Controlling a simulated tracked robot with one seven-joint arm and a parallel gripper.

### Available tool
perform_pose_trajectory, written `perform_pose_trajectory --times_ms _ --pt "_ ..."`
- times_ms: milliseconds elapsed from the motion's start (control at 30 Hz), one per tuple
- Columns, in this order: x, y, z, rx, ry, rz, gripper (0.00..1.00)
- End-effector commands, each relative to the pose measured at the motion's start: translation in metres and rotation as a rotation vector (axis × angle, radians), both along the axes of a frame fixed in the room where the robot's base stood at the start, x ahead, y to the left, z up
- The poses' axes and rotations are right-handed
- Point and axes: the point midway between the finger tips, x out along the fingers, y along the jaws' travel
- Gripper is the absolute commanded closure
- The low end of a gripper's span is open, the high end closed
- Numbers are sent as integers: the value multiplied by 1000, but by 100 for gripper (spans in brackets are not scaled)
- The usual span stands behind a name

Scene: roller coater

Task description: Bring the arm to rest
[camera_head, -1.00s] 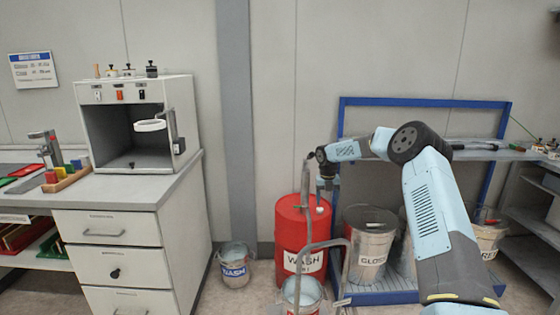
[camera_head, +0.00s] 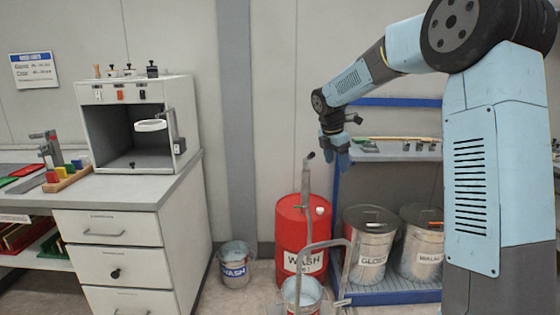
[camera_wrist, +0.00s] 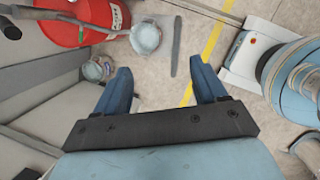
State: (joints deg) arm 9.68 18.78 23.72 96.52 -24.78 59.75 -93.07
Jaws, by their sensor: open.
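My arm is raised and bent on the right of the head view, its upper link close to the camera. My gripper (camera_head: 337,150) hangs from the wrist with its fingers pointing down, above and to the right of the red wash drum. In the wrist view my gripper (camera_wrist: 162,85) shows two blue fingers set wide apart. Nothing is between them; the floor with a yellow line lies below. The gripper is open and empty and touches nothing that I can see.
The red drum (camera_head: 302,230) stands below the gripper, with a hand pump and bucket (camera_head: 302,296) beside it. A blue rack (camera_head: 395,292) holds metal buckets (camera_head: 370,247) behind the arm. A grey cabinet bench (camera_head: 108,222) with an open-fronted machine (camera_head: 132,118) stands left. A wash bucket (camera_head: 235,265) is on the floor.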

Motion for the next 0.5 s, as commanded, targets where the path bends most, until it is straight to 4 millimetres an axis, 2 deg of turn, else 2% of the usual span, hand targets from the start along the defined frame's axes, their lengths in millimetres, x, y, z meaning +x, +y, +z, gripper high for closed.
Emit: perform_pose_trajectory --times_ms 33,200,500 --pt "-15 -1 12 7 -23 -56 29" --pt "-61 -7 38 46 -94 -265 29" --pt "-147 -19 72 153 -219 -642 29"
